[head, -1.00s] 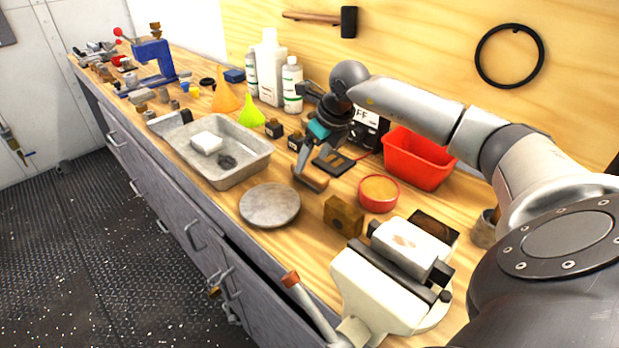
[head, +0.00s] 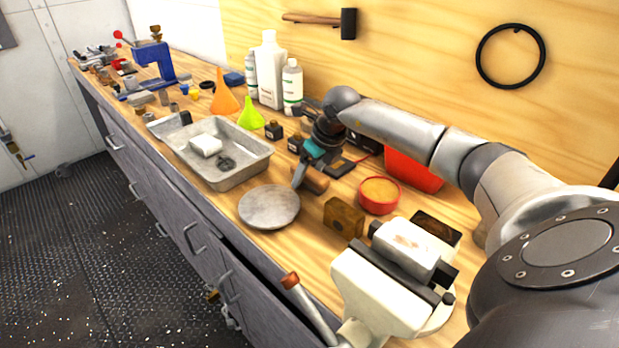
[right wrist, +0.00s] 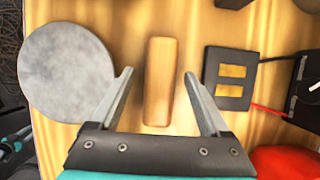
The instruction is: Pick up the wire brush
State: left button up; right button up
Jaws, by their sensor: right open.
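The wire brush (head: 316,182) shows as a plain wooden block on the bench, just right of a round grey plate. In the right wrist view the brush (right wrist: 159,85) lies lengthwise between the two fingers of my right gripper (right wrist: 158,73). A gap shows on each side, so the fingers are apart from it. Its bristles are hidden. In the head view my right gripper (head: 309,175) is low over the brush and partly covers it. My left gripper is in neither view.
The round plate (head: 268,206) lies close left of the brush. A black pad with two brass-coloured patches (right wrist: 231,78) lies close right. A red tin (head: 379,194), brown block (head: 343,217) and white vise (head: 384,287) stand nearer. A metal tray (head: 235,178) is left.

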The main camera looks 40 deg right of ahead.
jog(key=shift+f, duration=0.2)
jog(key=shift+c, duration=0.3)
grip_shut()
dwell(0.4)
